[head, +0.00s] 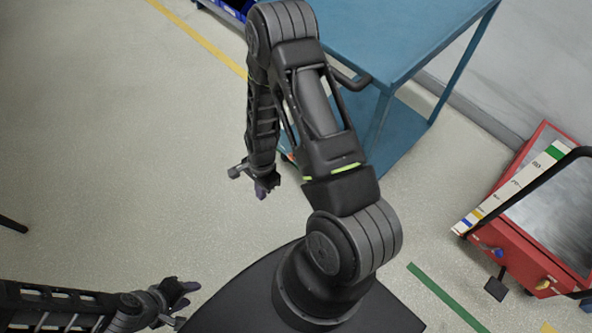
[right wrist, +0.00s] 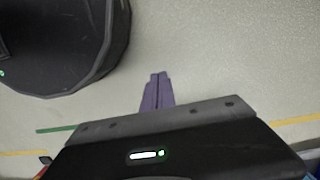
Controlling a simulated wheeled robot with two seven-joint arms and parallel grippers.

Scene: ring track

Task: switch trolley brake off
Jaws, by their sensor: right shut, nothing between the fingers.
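A blue trolley (head: 415,35) with a black push handle (head: 350,80) and a lower shelf stands at the top of the head view. My right arm hides part of its near side. A small red-orange spot (head: 287,157) shows low at its near corner; no brake lever can be made out there. My right gripper (head: 264,191) hangs just left of that corner, pointing down over the floor, apart from the trolley. In the right wrist view its purple fingers (right wrist: 156,92) are shut and empty. My left gripper (head: 186,292) is at the lower left, away from the trolley.
A red wheeled cart (head: 520,262) with a black handle, coloured label strip and black pedal (head: 496,290) stands at the right. Blue bins (head: 235,10) are at the top. Green and yellow floor lines show. The floor at left is largely clear.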

